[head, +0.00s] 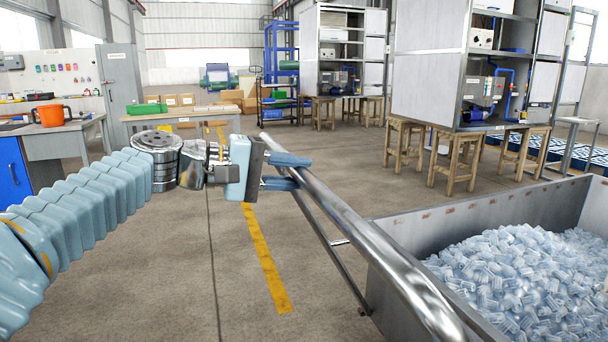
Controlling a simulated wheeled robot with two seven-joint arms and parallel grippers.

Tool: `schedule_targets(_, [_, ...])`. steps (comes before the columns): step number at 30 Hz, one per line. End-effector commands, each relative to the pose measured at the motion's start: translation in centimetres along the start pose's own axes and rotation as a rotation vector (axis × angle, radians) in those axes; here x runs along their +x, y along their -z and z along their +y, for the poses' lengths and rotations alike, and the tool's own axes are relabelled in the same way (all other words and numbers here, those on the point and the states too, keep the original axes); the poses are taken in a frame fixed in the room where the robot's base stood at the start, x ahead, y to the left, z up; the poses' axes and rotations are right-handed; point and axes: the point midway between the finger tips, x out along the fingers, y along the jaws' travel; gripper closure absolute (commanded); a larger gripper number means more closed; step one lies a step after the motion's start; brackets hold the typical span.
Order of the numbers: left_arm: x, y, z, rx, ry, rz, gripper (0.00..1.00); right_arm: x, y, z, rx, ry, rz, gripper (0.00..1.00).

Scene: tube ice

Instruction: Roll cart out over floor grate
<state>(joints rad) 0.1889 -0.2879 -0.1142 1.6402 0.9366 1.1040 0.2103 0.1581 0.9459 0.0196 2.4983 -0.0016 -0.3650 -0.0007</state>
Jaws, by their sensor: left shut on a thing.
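The cart (475,207) is a grey metal bin at the lower right, filled with clear tube ice (520,275). Its shiny push-handle bar (370,241) runs from the lower right up to the left, with thinner struts below it. My left gripper (290,171) is shut on the handle bar near its far left end, with blue fingers above and below the bar. My left arm reaches in from the left. My right gripper is not in view. I cannot make out a floor grate.
A yellow line (264,258) marks the bare concrete floor left of the cart. Wooden stools (455,158) hold up metal cabinets (428,75) behind the cart. The middle floor is clear.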

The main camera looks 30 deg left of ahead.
Motion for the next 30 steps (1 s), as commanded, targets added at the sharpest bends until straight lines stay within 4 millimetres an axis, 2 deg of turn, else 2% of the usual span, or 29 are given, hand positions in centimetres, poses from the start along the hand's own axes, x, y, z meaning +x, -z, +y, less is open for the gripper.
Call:
schedule_targets(1, [-0.7, 0.2, -0.5, -0.001, 0.007, 0.008, 1.0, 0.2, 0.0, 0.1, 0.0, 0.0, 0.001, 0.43])
schedule_targets(8, [-0.6, 0.3, -0.6, -0.003, 0.011, 0.009, 1.0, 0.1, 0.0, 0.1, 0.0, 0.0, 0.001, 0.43])
schedule_targets(9, [-0.6, 0.3, -0.6, -0.003, 0.011, 0.009, 0.64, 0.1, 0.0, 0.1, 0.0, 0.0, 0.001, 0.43])
schedule_targets(12, [-0.5, 0.3, -0.6, -0.003, 0.01, 0.007, 0.49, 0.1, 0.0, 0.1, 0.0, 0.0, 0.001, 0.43])
schedule_targets(23, [-0.9, 0.2, -0.4, -0.002, 0.006, 0.006, 0.48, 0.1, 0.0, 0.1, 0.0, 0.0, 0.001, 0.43])
schedule_targets(26, [-2.1, 0.2, -0.4, -0.002, 0.006, 0.007, 0.48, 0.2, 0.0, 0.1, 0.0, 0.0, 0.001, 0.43])
schedule_targets(30, [-5.3, 0.2, -0.3, -0.001, 0.005, 0.01, 0.48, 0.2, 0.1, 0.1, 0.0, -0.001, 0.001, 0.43])
